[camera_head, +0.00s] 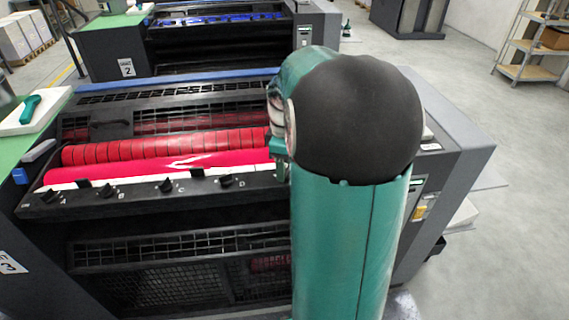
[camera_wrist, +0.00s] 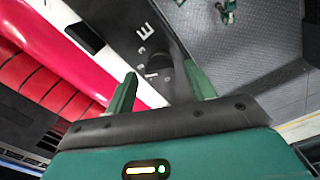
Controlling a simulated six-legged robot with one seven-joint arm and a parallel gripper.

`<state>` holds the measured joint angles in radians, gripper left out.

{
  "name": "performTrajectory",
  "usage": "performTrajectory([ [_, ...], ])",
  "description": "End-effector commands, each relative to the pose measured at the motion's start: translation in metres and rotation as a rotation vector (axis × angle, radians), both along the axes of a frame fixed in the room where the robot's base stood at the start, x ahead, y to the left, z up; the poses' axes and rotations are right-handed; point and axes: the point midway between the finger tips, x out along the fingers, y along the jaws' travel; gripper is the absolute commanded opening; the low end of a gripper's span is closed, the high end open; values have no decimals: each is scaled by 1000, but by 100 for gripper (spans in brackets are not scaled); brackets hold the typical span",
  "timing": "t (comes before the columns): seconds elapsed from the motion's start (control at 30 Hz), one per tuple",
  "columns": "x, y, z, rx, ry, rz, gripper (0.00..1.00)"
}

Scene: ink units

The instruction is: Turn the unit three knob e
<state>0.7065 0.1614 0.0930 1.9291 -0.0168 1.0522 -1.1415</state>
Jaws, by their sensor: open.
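Unit three (camera_head: 150,225) is a dark machine with red rollers and a front rail of black knobs lettered A to D in the head view. Knob e is hidden there behind my arm. In the wrist view a white letter E is printed on the dark rail, and dark knob e (camera_wrist: 159,63) shows just below and right of it, blurred against the rail. My gripper (camera_wrist: 161,72) is open, its two green fingers on either side of the knob. I cannot tell whether the fingers touch it.
Knob D (camera_head: 226,181) is the nearest visible knob, left of my arm. Red rollers (camera_head: 165,150) run behind the rail. Unit two (camera_head: 215,30) stands behind. A green-handled tool (camera_head: 30,108) lies on a white pad at the left. Grey floor is open at the right.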

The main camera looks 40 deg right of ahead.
Motion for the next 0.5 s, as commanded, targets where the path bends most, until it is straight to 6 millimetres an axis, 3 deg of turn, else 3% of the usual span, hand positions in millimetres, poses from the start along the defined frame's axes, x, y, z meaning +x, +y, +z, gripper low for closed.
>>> performTrajectory([
  [0.27,0,1,-3,0,0,0,55],
  [0.5,0,0,-2,0,0,-1,11],
])
